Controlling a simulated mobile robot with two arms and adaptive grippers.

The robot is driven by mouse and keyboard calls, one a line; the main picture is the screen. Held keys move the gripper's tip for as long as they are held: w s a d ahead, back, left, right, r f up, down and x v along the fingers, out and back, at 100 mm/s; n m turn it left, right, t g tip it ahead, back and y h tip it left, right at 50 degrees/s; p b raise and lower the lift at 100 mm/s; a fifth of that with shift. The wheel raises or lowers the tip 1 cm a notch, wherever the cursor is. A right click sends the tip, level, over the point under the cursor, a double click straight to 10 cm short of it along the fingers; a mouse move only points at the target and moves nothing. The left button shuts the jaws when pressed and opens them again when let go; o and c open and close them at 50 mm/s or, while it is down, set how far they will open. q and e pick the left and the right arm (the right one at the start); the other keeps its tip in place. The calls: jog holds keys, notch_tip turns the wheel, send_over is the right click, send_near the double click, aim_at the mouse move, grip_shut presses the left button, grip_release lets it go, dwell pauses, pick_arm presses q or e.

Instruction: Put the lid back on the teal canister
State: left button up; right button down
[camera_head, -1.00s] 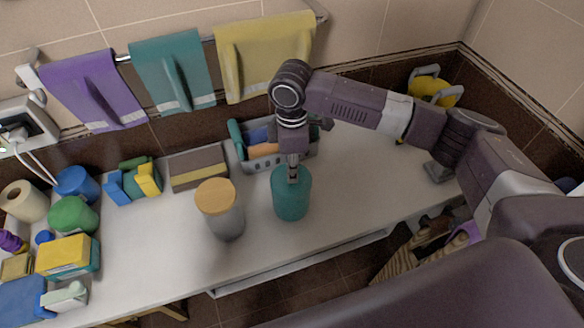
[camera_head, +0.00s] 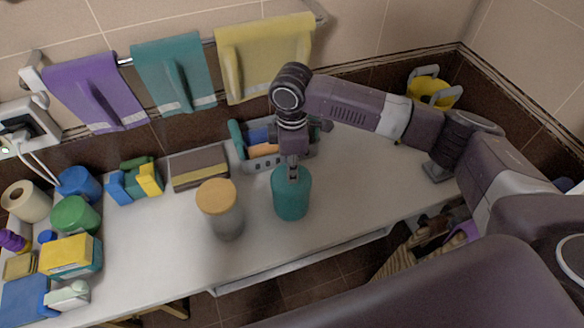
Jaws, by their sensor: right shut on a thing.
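The teal canister (camera_head: 291,199) stands upright on the white counter, right of the middle. My right gripper (camera_head: 293,176) points straight down at its top, with its fingers shut on the lid. The lid is small and mostly hidden by the fingers. It is at the canister's mouth, but I cannot tell whether it is fully seated. My left gripper is not in view.
A grey canister with a wooden lid (camera_head: 219,212) stands close left of the teal one. Several items crowd the counter's left end. The counter right of the canister is clear.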

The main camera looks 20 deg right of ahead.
jog(key=shift+f+p, duration=0.15)
jog(key=shift+p, duration=0.35)
dwell(0.8)
jog(key=shift+p, duration=0.55)
dwell(0.4)
dwell(0.3)
jog(key=c, duration=1.3)
grip_release()
jog(key=shift+r+p, duration=3.5)
jog(key=shift+p, duration=0.6)
